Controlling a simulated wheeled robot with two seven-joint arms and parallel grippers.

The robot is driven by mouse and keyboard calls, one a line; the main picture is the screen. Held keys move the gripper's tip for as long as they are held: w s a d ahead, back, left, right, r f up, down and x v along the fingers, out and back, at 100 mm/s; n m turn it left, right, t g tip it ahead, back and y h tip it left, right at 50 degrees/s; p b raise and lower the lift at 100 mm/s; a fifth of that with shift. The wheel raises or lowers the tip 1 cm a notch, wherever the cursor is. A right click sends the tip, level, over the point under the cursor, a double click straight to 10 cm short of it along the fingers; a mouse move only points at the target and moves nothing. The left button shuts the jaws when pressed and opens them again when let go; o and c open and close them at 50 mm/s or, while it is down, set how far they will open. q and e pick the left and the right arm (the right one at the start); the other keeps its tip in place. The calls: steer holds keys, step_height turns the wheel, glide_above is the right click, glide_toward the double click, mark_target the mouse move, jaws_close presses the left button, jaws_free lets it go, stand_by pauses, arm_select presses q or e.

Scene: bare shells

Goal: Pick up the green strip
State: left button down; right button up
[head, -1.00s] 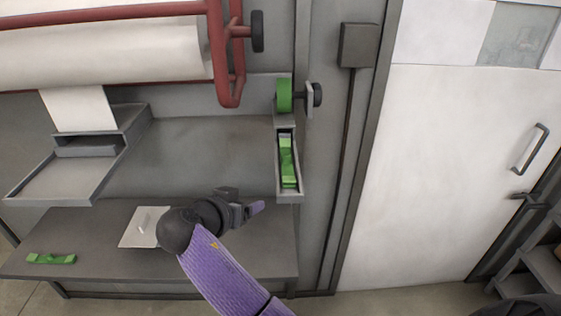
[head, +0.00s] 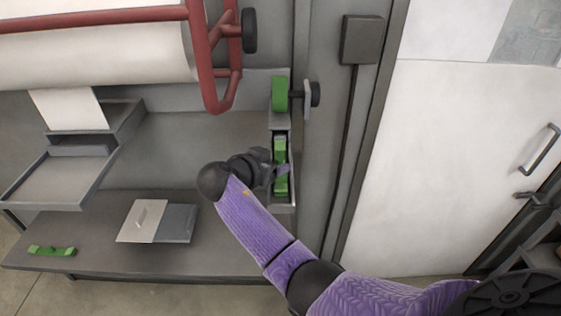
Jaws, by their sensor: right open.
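A green strip (head: 281,150) lies lengthwise in a narrow grey tray (head: 293,200) below a green roll. Another green strip (head: 52,250) lies on the lower shelf at the far left. My right gripper (head: 281,170) is at the narrow tray, in front of the strip there, and covers part of it. Its jaws are open; whether a finger touches the strip cannot be told. My left gripper is not in view.
A green roll (head: 280,94) on a black-knobbed spindle sits just above the narrow tray. A red tubular frame (head: 216,90) hangs at upper left. A white sheet on a grey plate (head: 178,222) lies on the lower shelf (head: 110,258). A white door (head: 450,160) stands at right.

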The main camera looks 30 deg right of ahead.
mark_target(279, 161)
steer(key=x, duration=0.3)
steer(key=shift+a, duration=0.1)
steer(key=shift+c, duration=0.6)
jaws_close()
